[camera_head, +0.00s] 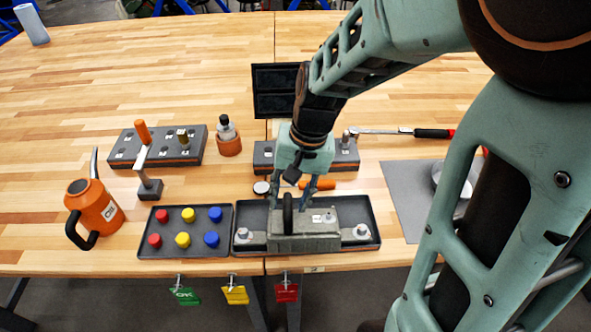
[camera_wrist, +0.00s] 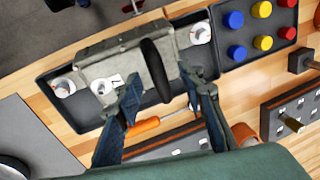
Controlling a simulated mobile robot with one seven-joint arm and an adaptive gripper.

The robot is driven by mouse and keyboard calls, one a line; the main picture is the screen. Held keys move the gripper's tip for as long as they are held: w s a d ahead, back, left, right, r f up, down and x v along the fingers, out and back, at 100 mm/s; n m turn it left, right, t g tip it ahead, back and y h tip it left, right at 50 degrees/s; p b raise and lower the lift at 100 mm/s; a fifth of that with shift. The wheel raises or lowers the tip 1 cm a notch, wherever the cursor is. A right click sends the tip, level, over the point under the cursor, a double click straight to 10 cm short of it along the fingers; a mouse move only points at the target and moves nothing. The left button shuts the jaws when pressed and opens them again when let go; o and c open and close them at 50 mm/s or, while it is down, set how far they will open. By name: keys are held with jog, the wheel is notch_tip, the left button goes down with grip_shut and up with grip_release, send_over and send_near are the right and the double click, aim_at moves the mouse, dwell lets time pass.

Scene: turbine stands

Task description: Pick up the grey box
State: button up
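The grey box (camera_head: 305,243) has a black arched handle (camera_head: 288,214) on top and sits upright in a dark tray (camera_head: 375,243) near the table's front edge. It also shows in the wrist view (camera_wrist: 105,68), with the handle (camera_wrist: 157,68) near its middle. My gripper (camera_head: 300,198) points down just above the box. In the wrist view my gripper (camera_wrist: 163,88) is open, with its fingers apart and the handle appearing between them in the picture. I see no finger closed on the handle; exact depth is hard to tell.
A tray of coloured knobs (camera_head: 184,254) adjoins on the left. An orange-handled screwdriver (camera_head: 319,185) and a grey block stand (camera_head: 347,157) lie behind. An orange can (camera_head: 97,210) stands far left, a grey mat (camera_head: 400,190) right.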

aim_at(288, 207)
jog(key=f+b, duration=0.2)
jog(key=f, duration=0.1)
jog(key=f+b, duration=0.1)
jog(key=shift+a+f, duration=0.25)
jog(key=shift+f, duration=0.15)
grip_shut()
jog(key=shift+w+r, duration=0.15)
